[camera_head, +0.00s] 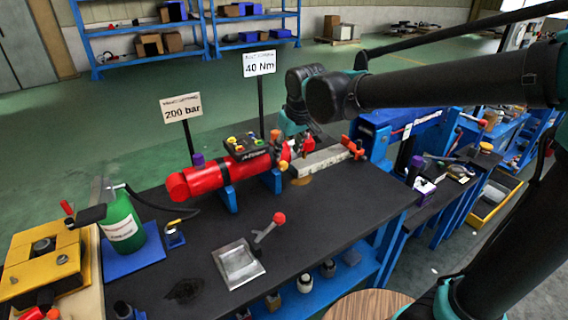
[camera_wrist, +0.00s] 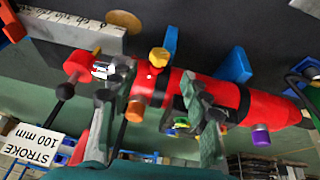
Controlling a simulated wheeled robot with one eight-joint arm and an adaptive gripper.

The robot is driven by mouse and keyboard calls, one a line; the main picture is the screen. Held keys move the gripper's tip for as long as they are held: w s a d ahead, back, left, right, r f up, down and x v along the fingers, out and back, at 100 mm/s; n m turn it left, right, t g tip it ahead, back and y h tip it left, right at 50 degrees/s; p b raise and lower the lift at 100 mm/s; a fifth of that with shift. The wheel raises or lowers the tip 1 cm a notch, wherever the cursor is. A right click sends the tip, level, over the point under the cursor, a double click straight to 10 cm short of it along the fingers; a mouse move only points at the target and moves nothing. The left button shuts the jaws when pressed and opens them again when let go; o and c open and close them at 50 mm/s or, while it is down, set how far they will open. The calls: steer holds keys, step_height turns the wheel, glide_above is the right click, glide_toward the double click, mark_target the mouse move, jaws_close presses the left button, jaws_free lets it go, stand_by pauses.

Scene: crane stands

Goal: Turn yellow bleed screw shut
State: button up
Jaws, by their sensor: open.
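The yellow bleed screw (camera_wrist: 158,57) sticks out from the side of the red cylinder (camera_wrist: 222,91) in the wrist view. It also shows as a small yellow knob (camera_head: 283,166) near the rod end of the cylinder in the head view. My gripper (camera_wrist: 167,82) is open, its two dark green fingers spread across the cylinder body. The screw lies just past the fingertips, between their lines and nearer the left finger. I see no grip on it. In the head view my gripper (camera_head: 294,127) hangs over the rod end and is partly hidden by the wrist.
An orange cap (camera_wrist: 135,110) and a purple cap (camera_wrist: 260,134) stand on the cylinder. A scale bar (camera_head: 320,159) extends from its rod end. Signs on posts (camera_head: 182,108) stand behind. A green bottle (camera_head: 121,222) and metal tray (camera_head: 239,264) occupy the bench front.

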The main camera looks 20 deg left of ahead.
mark_target(284, 163)
steer(key=x, duration=0.7)
steer(key=shift+w+f, duration=0.1)
steer(key=shift+f, duration=0.05)
jaws_close()
